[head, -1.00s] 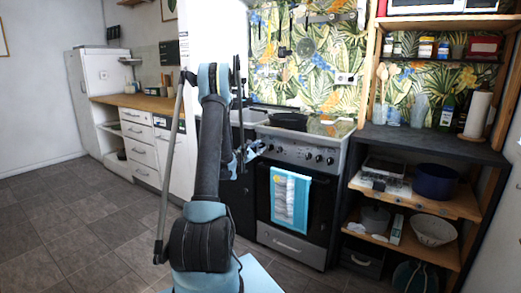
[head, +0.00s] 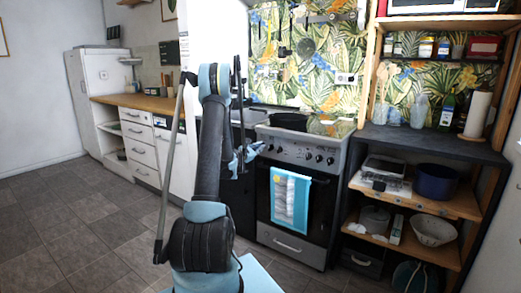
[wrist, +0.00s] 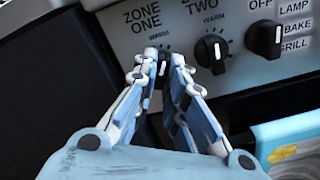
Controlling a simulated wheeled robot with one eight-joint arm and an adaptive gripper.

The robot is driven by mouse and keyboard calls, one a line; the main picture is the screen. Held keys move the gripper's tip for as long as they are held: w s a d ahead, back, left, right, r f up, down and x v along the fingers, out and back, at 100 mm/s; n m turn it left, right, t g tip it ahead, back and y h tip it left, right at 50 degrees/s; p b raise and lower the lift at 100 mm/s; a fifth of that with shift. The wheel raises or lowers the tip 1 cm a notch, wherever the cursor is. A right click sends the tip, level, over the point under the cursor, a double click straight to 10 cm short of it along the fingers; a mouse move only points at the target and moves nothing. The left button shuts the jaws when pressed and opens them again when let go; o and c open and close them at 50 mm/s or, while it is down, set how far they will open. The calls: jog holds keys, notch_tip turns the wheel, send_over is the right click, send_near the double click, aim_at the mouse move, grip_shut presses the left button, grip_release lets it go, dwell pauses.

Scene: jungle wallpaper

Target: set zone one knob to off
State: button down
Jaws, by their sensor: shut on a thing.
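The zone one knob (wrist: 164,64) is a dark knob under the "ZONE ONE" label on the stove's grey control panel in the wrist view. My gripper (wrist: 163,57) is shut on it, with one pale blue fingertip on each side. The fingers hide most of the knob, and I cannot tell its setting clearly. In the head view, my gripper (head: 252,151) is at the left end of the panel of the stove (head: 290,215), and the knob is hidden there.
The zone two knob (wrist: 209,51) is close to the right of my fingers. A lamp, bake and grill knob (wrist: 264,39) is farther right.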

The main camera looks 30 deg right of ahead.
jog(key=shift+n, duration=1.5)
jog(key=n, duration=0.3)
jog(key=c, duration=1.5)
grip_release()
jog(key=shift+s+a, duration=0.1)
jog(key=shift+a, duration=0.05)
jog(key=v, duration=0.6)
jog(key=shift+s+a, duration=0.15)
jog(key=shift+a, duration=0.15)
